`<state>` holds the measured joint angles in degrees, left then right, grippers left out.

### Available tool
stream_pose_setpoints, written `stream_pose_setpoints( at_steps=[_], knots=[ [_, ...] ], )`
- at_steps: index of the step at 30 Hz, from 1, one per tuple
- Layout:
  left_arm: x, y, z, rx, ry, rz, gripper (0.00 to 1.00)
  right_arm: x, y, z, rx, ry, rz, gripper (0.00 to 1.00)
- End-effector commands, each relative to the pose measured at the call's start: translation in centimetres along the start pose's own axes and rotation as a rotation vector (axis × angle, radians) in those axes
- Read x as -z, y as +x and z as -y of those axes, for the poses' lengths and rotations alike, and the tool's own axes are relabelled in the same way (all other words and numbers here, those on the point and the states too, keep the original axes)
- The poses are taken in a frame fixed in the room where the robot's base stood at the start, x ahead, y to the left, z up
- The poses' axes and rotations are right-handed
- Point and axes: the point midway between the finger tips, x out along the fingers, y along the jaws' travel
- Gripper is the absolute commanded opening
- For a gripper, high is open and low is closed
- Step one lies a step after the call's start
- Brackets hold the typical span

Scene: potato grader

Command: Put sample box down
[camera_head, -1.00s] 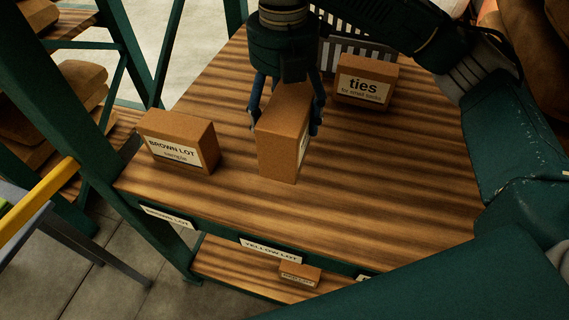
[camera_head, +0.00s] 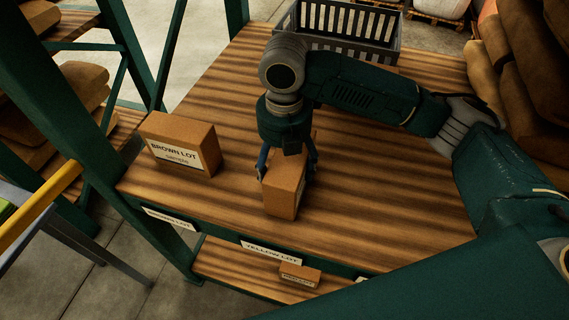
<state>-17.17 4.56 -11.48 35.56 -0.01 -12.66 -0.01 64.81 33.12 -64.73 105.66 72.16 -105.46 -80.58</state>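The sample box (camera_head: 284,193) is a brown cardboard box near the front middle of the wooden shelf top (camera_head: 390,210), behind the YELLOW LOT label (camera_head: 271,252). It is upright, at or very near the wood; whether it touches cannot be told. My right gripper (camera_head: 287,168) points down over it, with a finger on either side, and looks shut on it. The box's printed face is mostly turned away. Another box, marked BROWN LOT sample (camera_head: 177,155), stands to the left above the BROWN LOT label (camera_head: 170,218). My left gripper is out of view.
A dark slatted crate (camera_head: 350,28) stands at the back. A small box (camera_head: 300,275) lies on the lower shelf (camera_head: 235,268). A green post (camera_head: 75,120) rises at left, and brown sacks (camera_head: 525,60) are piled at right. The wood right of the held box is clear.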

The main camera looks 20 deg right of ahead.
Motion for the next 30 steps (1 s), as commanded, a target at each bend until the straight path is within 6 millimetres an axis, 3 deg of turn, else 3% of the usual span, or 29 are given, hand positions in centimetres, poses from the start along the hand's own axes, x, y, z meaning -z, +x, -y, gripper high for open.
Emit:
stream_pose_setpoints(
  at_steps=[10, 11, 14, 24, 30],
  knots=[
    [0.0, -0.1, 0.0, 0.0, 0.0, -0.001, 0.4, -0.1, 0.1, -0.1, -0.003, 0.001, 0.002, 0.18],
    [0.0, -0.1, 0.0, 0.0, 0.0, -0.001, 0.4, 0.0, 0.3, 0.0, 0.0, 0.001, 0.0, 0.78],
    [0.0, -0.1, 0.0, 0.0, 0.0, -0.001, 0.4, -0.1, 0.3, 0.0, 0.0, 0.001, 0.001, 0.95],
    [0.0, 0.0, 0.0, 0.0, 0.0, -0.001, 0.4, -0.1, 0.1, 0.0, -0.002, 0.0, 0.002, 0.95],
    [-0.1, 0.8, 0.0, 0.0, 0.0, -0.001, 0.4, -0.1, -2.5, -0.1, -0.005, -0.001, 0.004, 0.95]
  ],
)
